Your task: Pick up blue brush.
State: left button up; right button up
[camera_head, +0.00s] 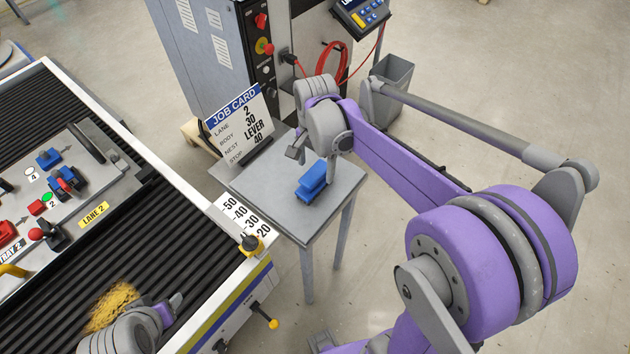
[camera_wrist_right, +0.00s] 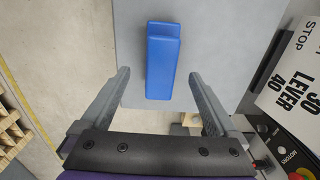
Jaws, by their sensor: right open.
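The blue brush (camera_head: 311,183) lies on a small grey side table (camera_head: 258,185). In the right wrist view the blue brush (camera_wrist_right: 163,62) is a blue block with a narrower raised handle, seen from above. My right gripper (camera_head: 306,148) is over the table, just behind and above the brush. In the wrist view its two fingers (camera_wrist_right: 159,76) are wide apart, one on each side of the brush, with clear gaps and nothing held. My left gripper (camera_head: 172,306) shows only in part at the lower left over the conveyor; its jaw state is unclear.
A job card (camera_head: 238,118) stands at the table's back left corner. A grey cabinet (camera_head: 205,50) with a red button is behind it. A conveyor (camera_head: 175,220) with a yellow pile (camera_head: 112,304) and a fixture tray (camera_head: 120,180) fills the left. A grey bin (camera_head: 392,95) stands behind my right arm.

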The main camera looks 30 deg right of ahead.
aim_at(315, 175)
notch_tip(315, 175, down, 6)
jog(key=shift+f, duration=0.25)
jog(key=shift+c, duration=0.3)
grip_shut()
